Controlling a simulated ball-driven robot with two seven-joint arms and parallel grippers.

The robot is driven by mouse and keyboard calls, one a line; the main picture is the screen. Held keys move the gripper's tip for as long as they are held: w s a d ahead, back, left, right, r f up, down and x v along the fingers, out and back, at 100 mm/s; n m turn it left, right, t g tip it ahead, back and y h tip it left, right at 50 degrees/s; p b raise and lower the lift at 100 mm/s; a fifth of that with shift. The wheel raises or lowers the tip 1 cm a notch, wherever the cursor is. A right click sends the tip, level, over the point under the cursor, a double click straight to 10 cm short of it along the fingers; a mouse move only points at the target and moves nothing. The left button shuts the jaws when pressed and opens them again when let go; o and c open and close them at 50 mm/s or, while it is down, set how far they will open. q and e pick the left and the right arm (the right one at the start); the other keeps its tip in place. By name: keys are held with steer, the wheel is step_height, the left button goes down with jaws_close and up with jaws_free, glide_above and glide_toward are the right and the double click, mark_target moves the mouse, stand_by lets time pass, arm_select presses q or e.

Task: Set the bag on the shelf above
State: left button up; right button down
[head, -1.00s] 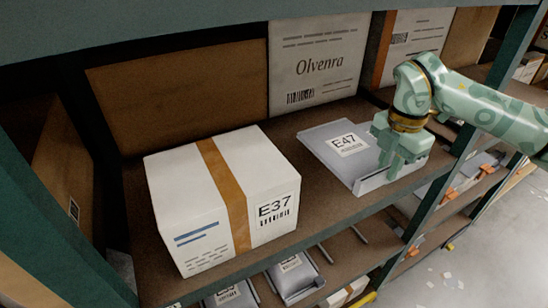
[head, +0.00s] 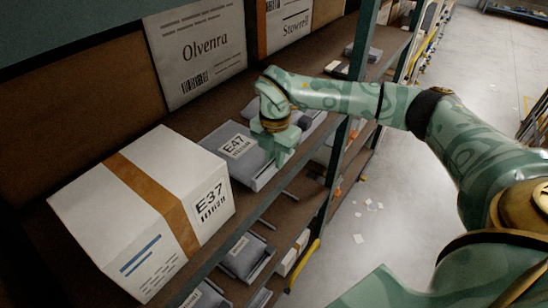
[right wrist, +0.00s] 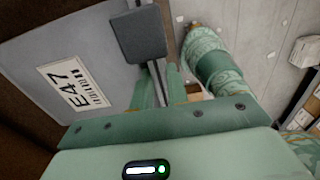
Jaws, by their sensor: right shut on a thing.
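The flat grey bag (head: 215,142) with the E47 label lies on the brown shelf, to the right of the white E37 box. My right gripper (head: 278,150) is at the bag's right end, shut on its edge. In the right wrist view the bag (right wrist: 98,28) fills the upper left, its label facing the camera. The right gripper (right wrist: 155,75) shows there beside the bag's edge, with one dark pad visible. The exact grip on the edge is partly hidden by the fingers. My left gripper is in neither view.
The white E37 box (head: 130,205) stands close to the bag's left. The Olvenra box (head: 197,50) stands behind it. A green rack post (head: 345,150) rises right of the gripper. Grey bags (head: 246,258) lie on the level below. Open floor (head: 430,90) is at the right.

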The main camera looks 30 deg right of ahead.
steer(key=shift+f, duration=0.5)
steer(key=shift+d, duration=0.2)
steer(key=shift+f, duration=0.1)
steer(key=c, duration=1.8)
jaws_free()
steer(key=shift+f, duration=0.1)
steer(key=o, duration=0.4)
steer(key=shift+o, duration=0.2)
steer(key=shift+r, duration=0.3)
step_height(320, 180, up, 12)
steer(key=b, duration=0.2)
steer(key=shift+s+f, duration=0.1)
steer(key=shift+f, duration=0.1)
